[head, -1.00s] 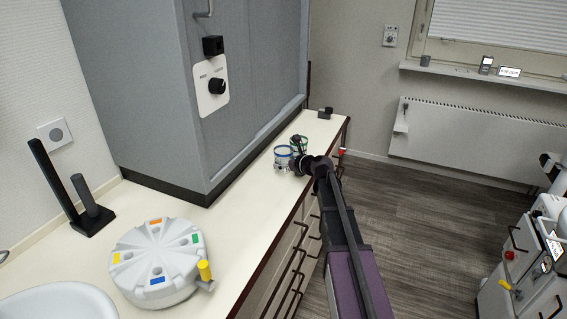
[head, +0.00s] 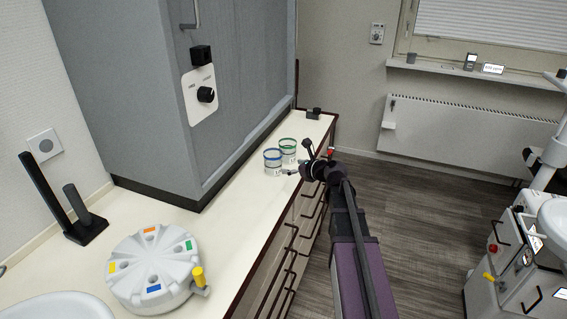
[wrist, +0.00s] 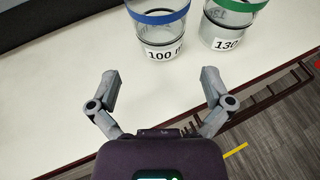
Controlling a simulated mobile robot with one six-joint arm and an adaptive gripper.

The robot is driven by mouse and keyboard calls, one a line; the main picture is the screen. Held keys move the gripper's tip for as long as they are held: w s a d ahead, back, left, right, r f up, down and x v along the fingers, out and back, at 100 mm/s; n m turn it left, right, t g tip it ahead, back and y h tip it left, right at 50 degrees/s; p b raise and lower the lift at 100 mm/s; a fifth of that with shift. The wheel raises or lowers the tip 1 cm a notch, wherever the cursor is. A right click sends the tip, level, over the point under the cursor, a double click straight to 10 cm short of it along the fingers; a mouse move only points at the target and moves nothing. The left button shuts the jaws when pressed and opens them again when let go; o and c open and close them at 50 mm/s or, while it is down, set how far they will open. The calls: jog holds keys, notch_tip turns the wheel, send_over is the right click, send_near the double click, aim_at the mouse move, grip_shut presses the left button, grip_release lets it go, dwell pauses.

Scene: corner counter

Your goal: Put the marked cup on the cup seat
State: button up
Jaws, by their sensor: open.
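Two clear cups stand upright, close together, near the counter's front edge. The blue-rimmed cup (head: 272,161) has a label that reads "100" and part of an "m" in the wrist view (wrist: 162,32). The green-rimmed cup (head: 288,151) is a little farther along; its label reads "130" in the wrist view (wrist: 228,24). My gripper (head: 299,161) is open and empty, just right of the cups and apart from them. In the wrist view its spread fingers (wrist: 160,78) point toward the blue-rimmed cup, with bare counter between. I cannot tell which thing is the cup seat.
A white round device (head: 153,268) with coloured marks and a yellow knob stands at the near left. A black stand (head: 84,229) is behind it. A grey cabinet (head: 185,100) rises behind the counter. A small black block (head: 313,113) sits at the far end.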

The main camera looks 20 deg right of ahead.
jog(key=shift+v, duration=1)
jog(key=shift+f, duration=0.1)
